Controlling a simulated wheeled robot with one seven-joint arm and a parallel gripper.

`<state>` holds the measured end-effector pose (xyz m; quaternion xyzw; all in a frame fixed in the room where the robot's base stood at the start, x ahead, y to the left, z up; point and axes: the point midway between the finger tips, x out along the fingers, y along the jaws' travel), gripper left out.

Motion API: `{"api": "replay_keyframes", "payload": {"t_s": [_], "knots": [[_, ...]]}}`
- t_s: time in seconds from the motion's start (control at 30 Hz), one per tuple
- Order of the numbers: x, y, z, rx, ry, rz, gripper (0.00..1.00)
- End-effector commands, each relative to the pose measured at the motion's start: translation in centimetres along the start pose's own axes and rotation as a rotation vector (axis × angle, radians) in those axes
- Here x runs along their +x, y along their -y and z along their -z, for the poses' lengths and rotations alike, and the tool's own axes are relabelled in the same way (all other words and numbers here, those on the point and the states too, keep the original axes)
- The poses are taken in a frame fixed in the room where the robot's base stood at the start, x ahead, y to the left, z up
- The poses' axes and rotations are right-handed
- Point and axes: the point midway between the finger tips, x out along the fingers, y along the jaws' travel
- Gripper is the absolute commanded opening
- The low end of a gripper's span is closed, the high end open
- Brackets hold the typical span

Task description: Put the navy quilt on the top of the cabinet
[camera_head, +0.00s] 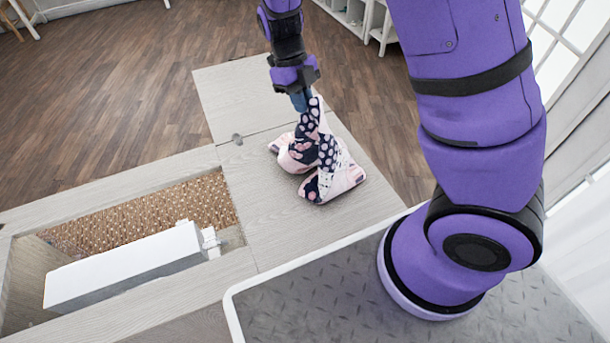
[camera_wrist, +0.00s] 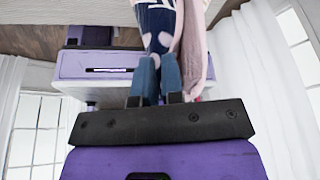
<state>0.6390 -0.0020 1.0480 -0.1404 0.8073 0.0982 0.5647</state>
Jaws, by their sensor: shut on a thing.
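The navy quilt (camera_head: 320,155) has a navy and pale pink patchwork with pink spots. It hangs bunched from my gripper (camera_head: 301,98), its lower folds touching or just above the wooden top of the cabinet (camera_head: 265,215); I cannot tell which. My gripper is shut on the quilt's upper end. In the wrist view the quilt (camera_wrist: 160,25) also shows between the blue fingertips (camera_wrist: 158,80), with its navy part and pink edge hanging beyond them.
A white sewing machine (camera_head: 125,265) lies in the cabinet's open recess at the left. Bare top surrounds the quilt. White shelves (camera_head: 365,18) stand at the back.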

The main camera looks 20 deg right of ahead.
Motion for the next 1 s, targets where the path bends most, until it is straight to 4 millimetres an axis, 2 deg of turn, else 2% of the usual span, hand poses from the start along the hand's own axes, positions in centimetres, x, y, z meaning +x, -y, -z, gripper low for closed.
{"api": "replay_keyframes", "payload": {"t_s": [1.0], "knots": [[14.1,-9.6,3.8,-0.002,-0.004,0.001,0.0]]}}
